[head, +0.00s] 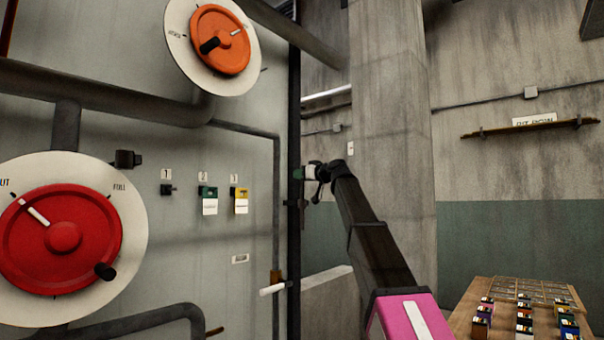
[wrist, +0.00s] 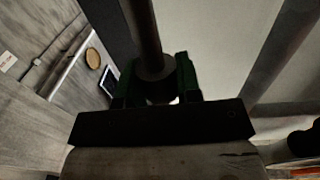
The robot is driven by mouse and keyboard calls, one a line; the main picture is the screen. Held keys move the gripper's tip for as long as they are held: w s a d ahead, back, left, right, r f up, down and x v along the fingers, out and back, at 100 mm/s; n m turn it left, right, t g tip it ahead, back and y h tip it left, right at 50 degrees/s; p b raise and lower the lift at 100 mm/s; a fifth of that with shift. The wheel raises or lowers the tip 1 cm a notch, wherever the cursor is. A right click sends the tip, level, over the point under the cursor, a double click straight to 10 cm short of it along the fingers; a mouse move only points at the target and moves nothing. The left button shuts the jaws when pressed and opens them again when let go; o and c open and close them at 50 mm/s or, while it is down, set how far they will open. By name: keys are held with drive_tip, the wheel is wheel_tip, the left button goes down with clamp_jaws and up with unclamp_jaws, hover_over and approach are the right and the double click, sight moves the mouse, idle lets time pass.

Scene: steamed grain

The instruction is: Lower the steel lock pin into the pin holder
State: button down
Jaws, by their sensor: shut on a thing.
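My gripper (head: 306,172) is at the end of my raised arm, beside the right edge of the grey panel in the head view. In the wrist view, its green fingers (wrist: 156,82) are shut on the steel lock pin (wrist: 143,25). The pin is a dark round rod with a wider collar (wrist: 155,68) between the fingers. Its lower end is hidden behind the gripper body. In the head view, the pin is hard to tell from the dark vertical post behind it. I cannot make out the pin holder for certain in either view.
The grey panel (head: 225,255) carries a red wheel (head: 65,255), an orange wheel (head: 220,55) and numbered hooks with green (head: 208,191) and yellow (head: 240,193) locks. A white-handled lever (head: 272,289) sits low by its edge. A table (head: 465,310) with coloured blocks stands lower right.

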drive_tip(key=shift+f, duration=3)
drive_tip(key=c, duration=0.7)
unclamp_jaws()
drive_tip(key=shift+f, duration=0.1)
approach(302, 191)
drive_tip(key=shift+w+d, duration=0.2)
drive_tip(key=shift+d, duration=0.1)
